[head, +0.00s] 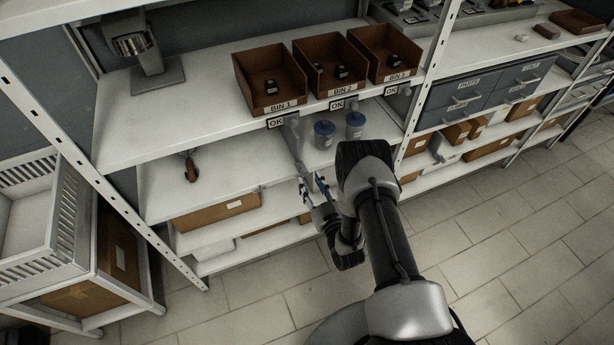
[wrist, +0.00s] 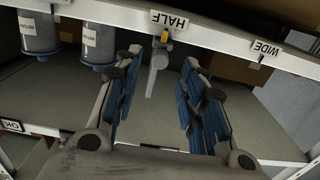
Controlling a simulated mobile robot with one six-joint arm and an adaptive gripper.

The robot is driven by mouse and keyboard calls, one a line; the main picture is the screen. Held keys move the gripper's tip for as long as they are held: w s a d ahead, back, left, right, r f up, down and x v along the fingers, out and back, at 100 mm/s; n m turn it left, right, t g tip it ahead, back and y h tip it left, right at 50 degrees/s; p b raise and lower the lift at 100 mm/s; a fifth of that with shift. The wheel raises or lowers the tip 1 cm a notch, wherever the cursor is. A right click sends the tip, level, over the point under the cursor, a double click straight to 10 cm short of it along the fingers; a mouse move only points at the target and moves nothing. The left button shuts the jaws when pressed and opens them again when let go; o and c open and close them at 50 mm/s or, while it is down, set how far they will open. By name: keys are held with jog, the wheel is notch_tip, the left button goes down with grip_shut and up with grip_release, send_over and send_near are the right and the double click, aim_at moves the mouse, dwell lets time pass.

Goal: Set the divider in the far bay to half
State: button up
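In the wrist view, a pale rail carries a HALF label (wrist: 169,19) and, further right, a WIDE label (wrist: 266,48). A grey upright piece, apparently the divider's handle (wrist: 157,62), has a small yellow marker (wrist: 165,35) just under the HALF label. My gripper (wrist: 160,66) is open, with its blue-padded fingers on either side of this handle and gaps showing on both sides. In the head view my gripper (head: 314,186) is at the shelf's front edge, below the OK tags. The divider's panel is not clearly visible there.
Three brown bins (head: 267,108) stand on the shelf above. A wooden-handled tool (head: 190,168) lies left. The tiled floor (head: 470,225) is open at right.

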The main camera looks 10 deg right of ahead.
jog(key=v, duration=0.7)
jog(key=shift+s, duration=0.2)
jog(key=w+r+n+g, duration=0.1)
jog(key=w+r+g, duration=0.1)
jog(key=w+r, duration=0.5)
jog(key=w+d+r+m+g+h, duration=0.1)
jog(key=d+r+g+h, duration=0.1)
jog(key=r, duration=0.8)
jog(key=d+r+g+h, duration=0.2)
jog(key=d+r, duration=0.1)
jog(key=r, duration=0.6)
jog(key=s+r+m+g+h, duration=0.1)
jog(key=s+r+g, duration=0.1)
jog(key=s+r, duration=0.45)
jog(key=s+r+m+g+h, duration=0.15)
jog(key=s+r, duration=0.25)
jog(key=s, duration=0.5)
jog(key=s+a+r+g+y, duration=0.1)
jog(key=s+r+g, duration=0.1)
jog(key=s, duration=1.6)
jog(key=shift+s+m+g, duration=0.25)
jog(key=shift+m+g, duration=0.1)
jog(key=shift+g, duration=0.3)
jog(key=shift+a+y, duration=0.1)
jog(key=shift+y, duration=0.15)
